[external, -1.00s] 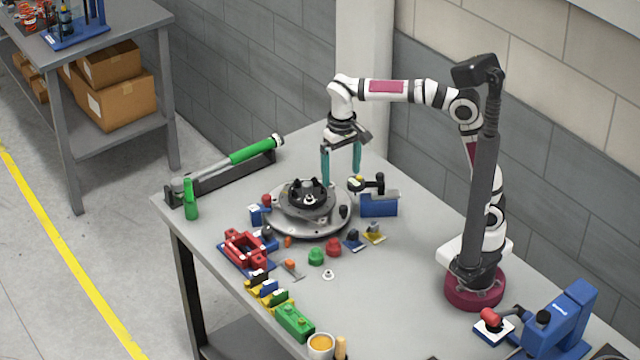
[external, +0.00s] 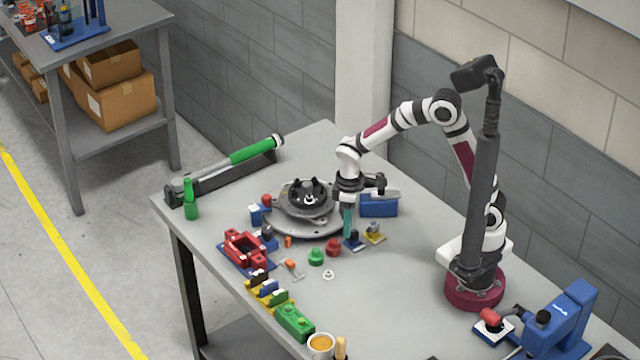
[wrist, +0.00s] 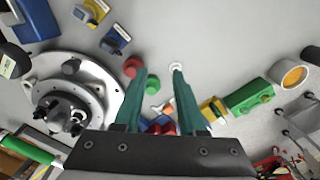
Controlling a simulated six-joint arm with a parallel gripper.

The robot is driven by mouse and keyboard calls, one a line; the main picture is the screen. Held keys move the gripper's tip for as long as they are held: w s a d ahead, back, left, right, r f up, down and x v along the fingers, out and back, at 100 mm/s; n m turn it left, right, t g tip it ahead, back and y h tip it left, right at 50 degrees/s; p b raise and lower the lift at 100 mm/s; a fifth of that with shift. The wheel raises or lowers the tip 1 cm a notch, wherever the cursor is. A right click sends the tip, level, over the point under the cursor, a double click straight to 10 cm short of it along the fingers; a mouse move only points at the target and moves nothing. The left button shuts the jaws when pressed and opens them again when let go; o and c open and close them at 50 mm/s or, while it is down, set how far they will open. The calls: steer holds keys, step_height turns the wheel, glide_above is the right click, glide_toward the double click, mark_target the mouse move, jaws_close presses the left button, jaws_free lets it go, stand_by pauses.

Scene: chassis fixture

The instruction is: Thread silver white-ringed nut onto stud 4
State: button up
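The silver white-ringed nut (external: 328,275) lies on the table, in front of the green and red caps. In the wrist view it (wrist: 176,66) shows beside the tip of the right finger. My gripper (external: 348,238) points down over the table at the right edge of the round fixture (external: 320,228). Its teal fingers (wrist: 159,74) are apart with nothing held between them. The dark hub (external: 306,198) with upright studs sits on the fixture, and shows at the left in the wrist view (wrist: 68,112). I cannot read which stud is number 4.
A red cap (external: 333,247) and a green cap (external: 316,257) stand near the nut. A red holder (external: 243,247), a green block (external: 294,322) and an orange-filled cup (external: 320,345) line the front edge. A torque wrench (external: 240,155) lies at the back left. Table right of the nut is clear.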

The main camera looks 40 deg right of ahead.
mark_target(328, 272)
steer(key=a+f+n, duration=0.1)
steer(key=a+f, duration=0.2)
steer(key=a+f+n, duration=0.2)
steer(key=a+f, duration=0.1)
steer(key=shift+a, duration=0.2)
step_height(328, 272, down, 5)
steer(key=shift+d+f, duration=0.1)
steer(key=shift+f, duration=0.8)
steer(key=shift+c, duration=0.2)
jaws_close()
steer(key=shift+r, duration=1.3)
